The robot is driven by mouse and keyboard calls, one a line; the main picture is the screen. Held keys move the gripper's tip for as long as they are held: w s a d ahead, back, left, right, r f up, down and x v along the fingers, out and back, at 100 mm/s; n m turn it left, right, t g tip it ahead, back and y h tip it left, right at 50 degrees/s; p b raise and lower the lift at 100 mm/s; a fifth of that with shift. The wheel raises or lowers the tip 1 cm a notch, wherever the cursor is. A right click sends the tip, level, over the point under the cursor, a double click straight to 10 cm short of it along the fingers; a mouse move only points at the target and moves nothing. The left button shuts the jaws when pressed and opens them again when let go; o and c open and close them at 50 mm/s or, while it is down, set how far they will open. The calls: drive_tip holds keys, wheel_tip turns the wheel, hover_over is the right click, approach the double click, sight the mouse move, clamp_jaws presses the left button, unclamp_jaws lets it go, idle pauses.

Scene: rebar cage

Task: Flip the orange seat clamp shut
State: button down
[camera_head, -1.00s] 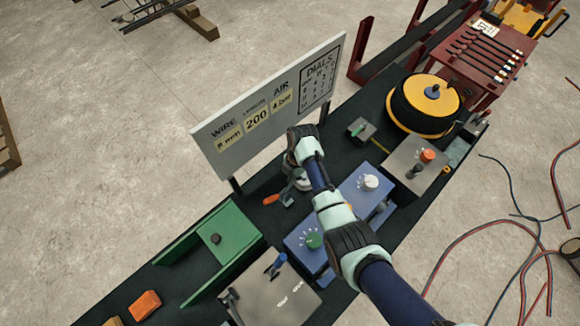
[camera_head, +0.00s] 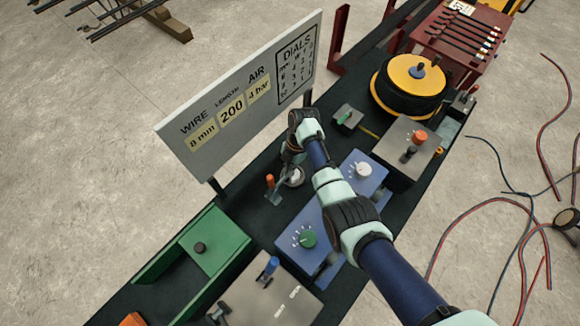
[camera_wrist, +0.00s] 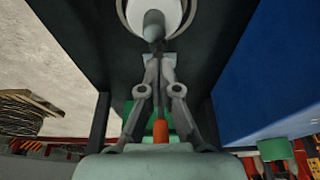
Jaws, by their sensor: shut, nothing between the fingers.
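The seat clamp's orange handle (camera_head: 270,182) stands roughly upright on the dark bench top in the head view, left of a pale round seat (camera_head: 297,177). The wrist view shows the orange handle (camera_wrist: 160,131) low in the middle, seen past my gripper's finger links. A white round part (camera_wrist: 172,12) with a dark rounded tip (camera_wrist: 153,26) in front of it is at the top. My gripper (camera_wrist: 160,60) is shut and empty, pointing at this area. In the head view my gripper (camera_head: 292,158) is just above the seat, partly hidden by my wrist. Contact with the clamp cannot be told.
A white sign board (camera_head: 240,95) stands behind the clamp. A blue box with dials (camera_head: 325,222) is close in front. A green tray (camera_head: 215,245) lies to the left, and a grey box with a blue lever (camera_head: 275,295) is nearer.

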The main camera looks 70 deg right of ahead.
drive_tip(key=shift+f, duration=0.15)
idle(0.5)
drive_tip(key=p+v, duration=0.1)
drive_tip(key=v, duration=0.1)
drive_tip(key=p+v, duration=0.1)
drive_tip(key=v, duration=0.1)
drive_tip(key=shift+s+d, duration=0.15)
drive_tip(key=shift+d, duration=0.35)
drive_tip(key=s+d+r+b, duration=0.2)
drive_tip(key=s+d+b, duration=0.1)
drive_tip(key=d, duration=0.4)
drive_tip(key=shift+r, duration=0.3)
